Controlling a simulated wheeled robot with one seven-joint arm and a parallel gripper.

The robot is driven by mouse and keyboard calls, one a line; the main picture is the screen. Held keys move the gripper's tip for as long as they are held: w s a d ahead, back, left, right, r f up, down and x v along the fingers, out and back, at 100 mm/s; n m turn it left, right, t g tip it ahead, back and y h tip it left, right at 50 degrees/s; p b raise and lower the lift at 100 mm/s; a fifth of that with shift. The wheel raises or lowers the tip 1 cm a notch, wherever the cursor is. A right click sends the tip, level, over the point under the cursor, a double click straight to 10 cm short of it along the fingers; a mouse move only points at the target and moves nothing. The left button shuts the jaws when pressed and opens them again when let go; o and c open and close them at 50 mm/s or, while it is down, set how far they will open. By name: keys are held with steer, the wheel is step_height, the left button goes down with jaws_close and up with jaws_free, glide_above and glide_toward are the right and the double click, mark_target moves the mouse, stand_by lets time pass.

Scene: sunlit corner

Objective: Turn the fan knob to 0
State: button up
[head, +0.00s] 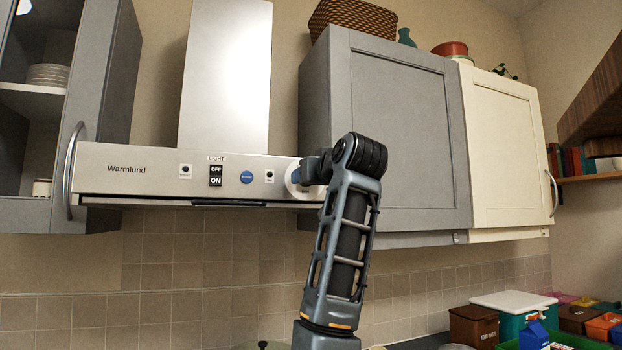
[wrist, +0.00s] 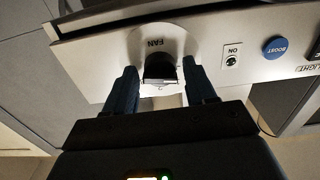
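The fan knob is a dark block on a pale round dial marked FAN, at the right end of the grey range hood's front panel. In the wrist view, which is upside down, the knob (wrist: 160,72) sits between the two fingers of my gripper (wrist: 159,66). The fingers are apart, one on each side, with a narrow gap showing at each. In the head view my gripper (head: 307,172) is at the panel's right end and covers the knob; only the dial's pale left edge (head: 291,181) shows. The dial's numbers are not readable.
The hood panel (head: 140,170) also carries a LIGHT switch (head: 215,175), a blue BOOST button (head: 246,177) and small indicators. A grey cabinet (head: 408,140) stands close on the right. Boxes (head: 473,327) stand low at right.

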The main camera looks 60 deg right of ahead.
steer(key=shift+o, duration=0.5)
steer(key=shift+s, duration=0.1)
steer(key=b+v, duration=0.2)
steer(key=v, duration=0.5)
steer(key=shift+s+a, duration=0.25)
